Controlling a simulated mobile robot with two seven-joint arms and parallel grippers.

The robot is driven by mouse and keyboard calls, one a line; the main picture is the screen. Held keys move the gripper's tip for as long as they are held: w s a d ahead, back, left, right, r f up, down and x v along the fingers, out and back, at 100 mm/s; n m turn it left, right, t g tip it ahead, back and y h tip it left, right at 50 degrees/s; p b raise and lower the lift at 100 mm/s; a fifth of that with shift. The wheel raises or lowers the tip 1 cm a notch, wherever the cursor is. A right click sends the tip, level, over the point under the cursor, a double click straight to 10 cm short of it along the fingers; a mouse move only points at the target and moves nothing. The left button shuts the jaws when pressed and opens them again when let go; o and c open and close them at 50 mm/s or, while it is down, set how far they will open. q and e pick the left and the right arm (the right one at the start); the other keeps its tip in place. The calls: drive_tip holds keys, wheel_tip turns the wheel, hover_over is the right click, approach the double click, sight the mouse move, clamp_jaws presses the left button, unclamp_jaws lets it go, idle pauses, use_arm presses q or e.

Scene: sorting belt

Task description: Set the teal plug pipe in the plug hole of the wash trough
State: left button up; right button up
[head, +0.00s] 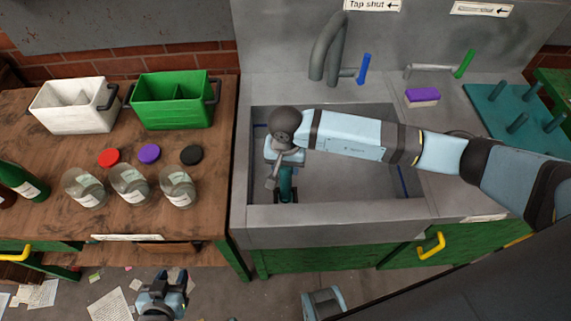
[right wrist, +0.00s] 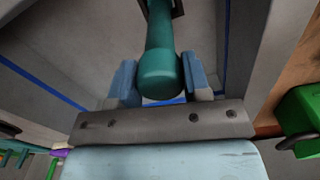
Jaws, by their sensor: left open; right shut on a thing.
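The teal plug pipe (head: 287,184) stands roughly upright in the near left part of the wash trough (head: 330,216). My right gripper (head: 284,174) is shut on its upper part. In the right wrist view the pipe (right wrist: 160,65) sits between the two blue fingers, its rounded top towards the camera. Its far end meets a dark square opening (right wrist: 177,8), seemingly the plug hole. I cannot tell how deep the pipe sits in it. My left gripper (head: 162,293) is open and empty, low in front of the wooden bench.
A grey tap (head: 328,50) with a blue lever (head: 364,68) stands behind the trough. A purple sponge (head: 422,97) and a teal peg rack (head: 530,105) are at the right. Jars (head: 130,185), a white bin (head: 73,105) and a green bin (head: 170,103) stand on the left bench.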

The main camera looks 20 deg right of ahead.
drive_tip(key=shift+f+b, duration=0.7)
idle(0.6)
drive_tip(key=o, duration=0.9)
drive_tip(key=shift+r, duration=0.1)
wheel_tip(320, 180, up, 14)
drive_tip(key=b, duration=0.1)
drive_tip(key=shift+f, duration=0.2)
